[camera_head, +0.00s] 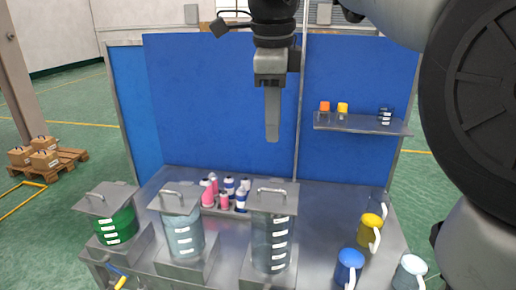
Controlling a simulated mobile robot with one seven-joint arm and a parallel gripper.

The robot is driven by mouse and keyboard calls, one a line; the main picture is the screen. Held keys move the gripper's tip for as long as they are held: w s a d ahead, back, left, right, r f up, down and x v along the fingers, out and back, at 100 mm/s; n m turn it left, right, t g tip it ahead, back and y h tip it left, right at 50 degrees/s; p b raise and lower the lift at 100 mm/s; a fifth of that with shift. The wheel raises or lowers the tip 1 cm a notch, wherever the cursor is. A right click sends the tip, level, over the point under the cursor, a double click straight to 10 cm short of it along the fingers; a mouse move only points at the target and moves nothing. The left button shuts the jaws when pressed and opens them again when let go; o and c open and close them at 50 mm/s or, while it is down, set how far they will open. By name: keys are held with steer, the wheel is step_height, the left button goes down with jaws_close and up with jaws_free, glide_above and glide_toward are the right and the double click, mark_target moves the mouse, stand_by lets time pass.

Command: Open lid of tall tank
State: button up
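The tall tank (272,245) is a clear, dark-looking cylinder with several white labels. It stands at the front middle of the metal table. A flat square grey lid (284,205) lies on its top, with a bar handle (272,191) on it. My gripper (272,135) points straight down and appears above the lid in the picture, apart from the handle. I see it edge-on as a single flat grey finger, so the gap between the fingers is hidden.
Two shorter lidded tanks, one green (120,226) and one pale (184,236), stand to the left. Several pink and blue-white bottles (228,190) stand behind. Blue (347,268), yellow (368,235) and pale (408,274) jugs stand right. A wall shelf (350,124) holds small items.

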steer(key=b, duration=0.2)
glide_above(271, 205)
steer(key=shift+m, duration=0.3)
steer(key=s+x, duration=0.1)
steer(key=x, duration=0.4)
steer(key=s+x, duration=0.1)
steer(key=x, duration=0.5)
steer(key=s+x, duration=0.1)
steer(key=x, duration=0.4)
steer(key=shift+s+a+f, duration=0.1)
steer(key=shift+a+f, duration=0.2)
steer(key=shift+f, duration=0.4)
steer(key=shift+c, duration=0.4)
jaws_close()
